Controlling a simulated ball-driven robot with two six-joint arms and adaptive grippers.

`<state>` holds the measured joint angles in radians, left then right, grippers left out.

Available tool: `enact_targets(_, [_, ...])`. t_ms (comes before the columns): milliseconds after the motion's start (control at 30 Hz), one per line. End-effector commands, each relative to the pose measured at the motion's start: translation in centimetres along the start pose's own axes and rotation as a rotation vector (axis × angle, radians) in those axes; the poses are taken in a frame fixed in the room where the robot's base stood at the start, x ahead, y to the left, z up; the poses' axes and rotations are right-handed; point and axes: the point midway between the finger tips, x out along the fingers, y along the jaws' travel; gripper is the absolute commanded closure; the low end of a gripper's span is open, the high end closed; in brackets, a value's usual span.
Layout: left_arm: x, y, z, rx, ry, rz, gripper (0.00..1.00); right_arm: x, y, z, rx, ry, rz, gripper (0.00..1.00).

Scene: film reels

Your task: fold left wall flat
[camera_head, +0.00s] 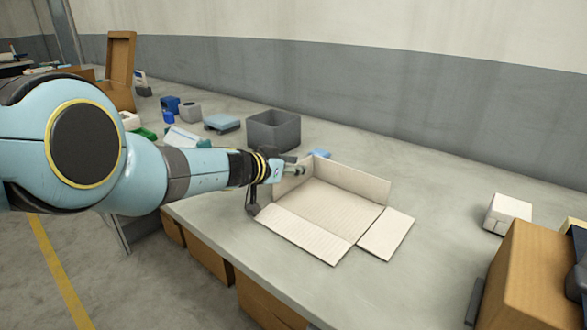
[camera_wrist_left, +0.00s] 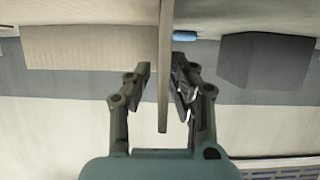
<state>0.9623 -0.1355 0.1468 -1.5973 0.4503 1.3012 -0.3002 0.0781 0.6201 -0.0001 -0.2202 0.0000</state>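The white open cardboard box (camera_head: 320,200) lies on the grey table. Its back wall (camera_head: 350,180) and left wall (camera_head: 290,183) stand up. Its front wall (camera_head: 303,234) and right wall (camera_head: 386,234) lie folded out flat. My left gripper (camera_head: 292,170) is at the left wall's upper edge. In the left wrist view, the left gripper (camera_wrist_left: 164,82) has one finger on each side of the thin left wall (camera_wrist_left: 165,90). A gap shows between the left finger and the wall, and the right finger is very close to it. My right gripper is not in view.
A grey bin (camera_head: 274,131) stands behind the box, with a small blue item (camera_head: 320,153) near its back wall. Several small items lie farther left. A white box (camera_head: 507,213) and a brown carton (camera_head: 535,275) are at right. The table between is clear.

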Motion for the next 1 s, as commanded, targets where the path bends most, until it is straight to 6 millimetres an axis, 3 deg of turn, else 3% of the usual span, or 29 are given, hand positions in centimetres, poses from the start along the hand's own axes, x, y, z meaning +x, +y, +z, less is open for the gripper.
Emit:
enact_targets(33, [0.0, 0.0, 0.0, 0.000, 0.000, 0.000, 0.87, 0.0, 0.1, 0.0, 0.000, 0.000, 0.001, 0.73])
enact_targets(133, [0.0, 0.0, 0.0, 0.000, 0.000, 0.000, 1.00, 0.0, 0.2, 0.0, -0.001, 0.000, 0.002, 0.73])
enact_targets(567, [0.0, -0.2, 0.1, -0.017, 0.000, 0.007, 1.00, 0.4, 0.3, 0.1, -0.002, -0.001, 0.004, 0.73])
enact_targets(1000, [0.3, -1.9, 0.8, -0.256, -0.001, 0.105, 1.00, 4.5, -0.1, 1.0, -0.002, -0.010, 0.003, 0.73])
